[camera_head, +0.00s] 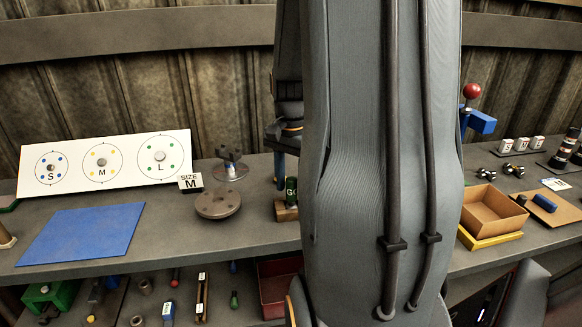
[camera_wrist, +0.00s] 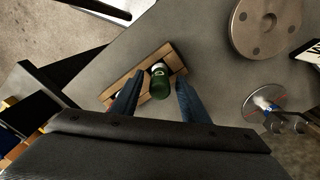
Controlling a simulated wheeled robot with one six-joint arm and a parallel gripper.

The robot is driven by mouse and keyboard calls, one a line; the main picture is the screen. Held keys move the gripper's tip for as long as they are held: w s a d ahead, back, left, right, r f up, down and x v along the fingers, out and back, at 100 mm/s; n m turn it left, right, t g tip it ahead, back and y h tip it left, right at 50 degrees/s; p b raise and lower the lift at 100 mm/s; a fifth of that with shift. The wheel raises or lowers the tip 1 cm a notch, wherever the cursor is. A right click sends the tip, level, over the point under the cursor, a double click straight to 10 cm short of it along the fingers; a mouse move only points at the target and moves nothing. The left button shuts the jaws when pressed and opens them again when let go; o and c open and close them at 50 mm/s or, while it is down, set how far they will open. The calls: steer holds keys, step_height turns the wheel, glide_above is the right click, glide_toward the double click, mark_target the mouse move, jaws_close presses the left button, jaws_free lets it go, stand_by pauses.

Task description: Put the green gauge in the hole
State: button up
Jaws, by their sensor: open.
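The green gauge (camera_head: 291,187) is a dark green cylinder with pale lettering. It stands in a wooden block (camera_head: 286,212) on the bench, partly hidden by my arm. In the wrist view the gauge (camera_wrist: 159,86) shows at the block (camera_wrist: 122,85), between the two blue fingers of my gripper (camera_wrist: 157,84). The fingers are apart, one on each side, with no clear contact. A round metal flange (camera_head: 218,204) with several holes lies left of the block; it also shows in the wrist view (camera_wrist: 243,28).
A white S/M/L board (camera_head: 101,161) and a blue mat (camera_head: 82,233) are at left. A cardboard box (camera_head: 492,212) is at right. My arm hides the middle.

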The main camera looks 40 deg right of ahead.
step_height(320, 180, up, 11)
steer(key=shift+r+b, duration=0.2)
steer(key=shift+b, duration=0.65)
steer(key=a+f+n, duration=0.5)
steer(key=a, duration=0.3)
steer(key=s+a+f+n, duration=0.1)
steer(key=a+f+n, duration=0.4)
steer(key=a, duration=0.3)
steer(key=s+a+f+n, duration=0.1)
steer(key=a+f+n, duration=0.4)
steer(key=a+f, duration=0.2)
steer(key=shift+s+a+n+t, duration=0.3)
steer(key=shift+a+t, duration=0.1)
steer(key=shift+a, duration=0.25)
steer(key=shift+c, duration=1.2)
steer(key=shift+a, duration=0.15)
